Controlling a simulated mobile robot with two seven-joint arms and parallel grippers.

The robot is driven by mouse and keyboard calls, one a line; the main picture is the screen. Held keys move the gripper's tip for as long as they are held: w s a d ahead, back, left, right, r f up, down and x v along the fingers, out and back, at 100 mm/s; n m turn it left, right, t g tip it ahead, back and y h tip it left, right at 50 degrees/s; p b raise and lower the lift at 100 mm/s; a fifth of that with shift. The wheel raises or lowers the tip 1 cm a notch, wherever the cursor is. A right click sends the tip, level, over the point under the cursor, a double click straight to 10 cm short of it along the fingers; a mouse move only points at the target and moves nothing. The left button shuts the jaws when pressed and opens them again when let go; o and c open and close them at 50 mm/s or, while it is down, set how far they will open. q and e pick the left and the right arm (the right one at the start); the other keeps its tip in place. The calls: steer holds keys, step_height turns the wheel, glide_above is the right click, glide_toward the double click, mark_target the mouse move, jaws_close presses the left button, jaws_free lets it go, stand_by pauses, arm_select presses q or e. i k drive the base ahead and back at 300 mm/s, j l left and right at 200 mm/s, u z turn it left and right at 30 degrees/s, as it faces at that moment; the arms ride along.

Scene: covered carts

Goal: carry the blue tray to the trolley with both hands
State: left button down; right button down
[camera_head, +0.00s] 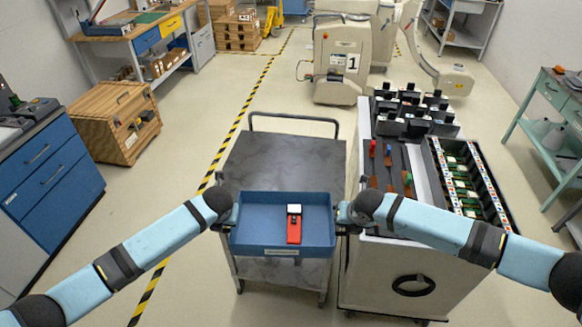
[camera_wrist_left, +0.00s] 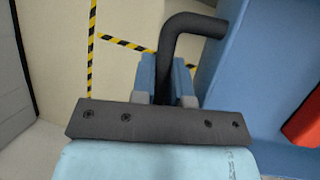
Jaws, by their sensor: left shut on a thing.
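The blue tray (camera_head: 262,236) is level at the near end of the trolley (camera_head: 285,160), a dark grey-topped cart with a bar handle at its far end. I cannot tell whether the tray rests on the top or hangs just above it. A red object with a white end (camera_head: 294,226) lies in the tray. My left gripper (camera_head: 228,222) is shut on the tray's left black handle, which shows between the fingers in the left wrist view (camera_wrist_left: 168,75). My right gripper (camera_head: 344,220) is at the tray's right side; its fingers are too hidden to read.
A white cart (camera_head: 400,270) with black bins and tools stands close along the trolley's right side. A wooden crate (camera_head: 112,122) and blue drawers (camera_head: 52,185) are at the left. Yellow-black floor tape (camera_head: 225,150) runs left of the trolley, with clear floor around it.

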mark_target(285, 166)
steer(key=i+j+z, duration=0.25)
steer(key=i, duration=0.2)
steer(key=i+j, duration=0.5)
steer(key=i, duration=0.25)
